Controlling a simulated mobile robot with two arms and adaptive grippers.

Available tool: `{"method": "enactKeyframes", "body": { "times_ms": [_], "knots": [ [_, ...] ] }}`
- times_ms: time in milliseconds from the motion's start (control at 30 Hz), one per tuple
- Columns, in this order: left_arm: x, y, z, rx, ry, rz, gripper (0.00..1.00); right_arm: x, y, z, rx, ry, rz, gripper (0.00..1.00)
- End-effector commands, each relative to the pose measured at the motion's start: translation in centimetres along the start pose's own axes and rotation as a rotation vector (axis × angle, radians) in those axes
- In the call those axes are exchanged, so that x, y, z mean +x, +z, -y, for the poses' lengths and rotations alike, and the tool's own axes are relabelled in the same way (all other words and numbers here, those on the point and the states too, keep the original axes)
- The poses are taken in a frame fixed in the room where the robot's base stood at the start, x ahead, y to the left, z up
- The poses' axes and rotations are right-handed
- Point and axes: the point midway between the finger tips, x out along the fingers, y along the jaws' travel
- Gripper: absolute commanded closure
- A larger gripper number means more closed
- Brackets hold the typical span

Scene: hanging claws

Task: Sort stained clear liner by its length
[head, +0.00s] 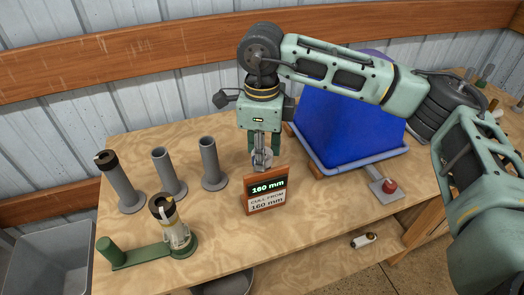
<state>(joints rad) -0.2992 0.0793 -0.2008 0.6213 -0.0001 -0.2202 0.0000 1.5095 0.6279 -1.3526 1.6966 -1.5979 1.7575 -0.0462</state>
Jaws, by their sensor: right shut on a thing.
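My right gripper (262,146) points down behind the small sign, shut on a pale grey, clear-looking liner (262,159). The sign hides part of its lower end, so I cannot tell whether it touches the table. The sign (267,190) reads "160 mm" in green, above "CULL FROM 160 mm". A stained clear liner with a dark top (178,236) stands upright in a green holder (145,254) at the front left. Three grey upright tubes stand behind it. The left tube (123,188) has a dark-topped piece in its mouth; the middle tube (169,175) and right tube (212,167) look empty. My left gripper is not in view.
A blue sloped bin (345,125) stands behind my right arm. A red button (390,187) sits on a plate at its front right. A grey open bin (45,262) stands off the table's left end. Black stacked discs (440,105) are at the right.

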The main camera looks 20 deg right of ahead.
Motion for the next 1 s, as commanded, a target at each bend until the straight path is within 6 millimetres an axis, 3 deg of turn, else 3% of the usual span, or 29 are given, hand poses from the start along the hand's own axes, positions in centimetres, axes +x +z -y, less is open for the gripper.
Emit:
{"method": "enactKeyframes", "body": {
  "times_ms": [133,1000],
  "knots": [
    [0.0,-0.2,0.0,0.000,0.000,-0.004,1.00,0.0,0.0,0.0,0.000,0.000,0.000,1.00],
    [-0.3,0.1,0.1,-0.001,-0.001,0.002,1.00,-1.0,0.0,0.0,0.000,0.000,0.000,1.00]
  ]
}}
